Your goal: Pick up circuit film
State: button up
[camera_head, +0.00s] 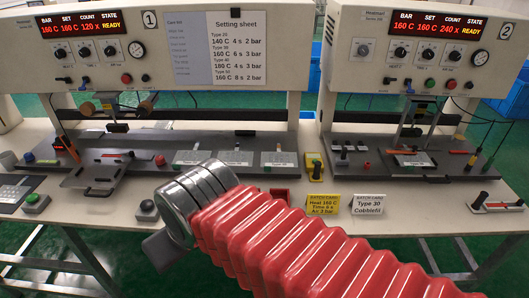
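Three flat pale pieces lie in a row on the dark bed of press 1: left (190,157), middle (233,158) and right (279,159). A grey gridded sheet (13,193) lies at the far left edge of the table, partly out of view. I cannot tell which of these is the circuit film. My arm, with red bellows and a silver cuff, reaches in from the lower right. A dark part of my gripper (164,243) shows past the cuff, in front of the table. Its fingertips are not clearly visible, and I see nothing held.
Press 1 (135,45) and press 2 (425,50) stand at the back, both displays reading READY. A grey plate (92,178) sits before press 1. Two batch cards, yellow (323,203) and white (369,204), stand at the front edge.

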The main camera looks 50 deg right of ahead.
aim_at(279, 159)
jog(key=i, duration=0.9)
jog(key=z, duration=1.1)
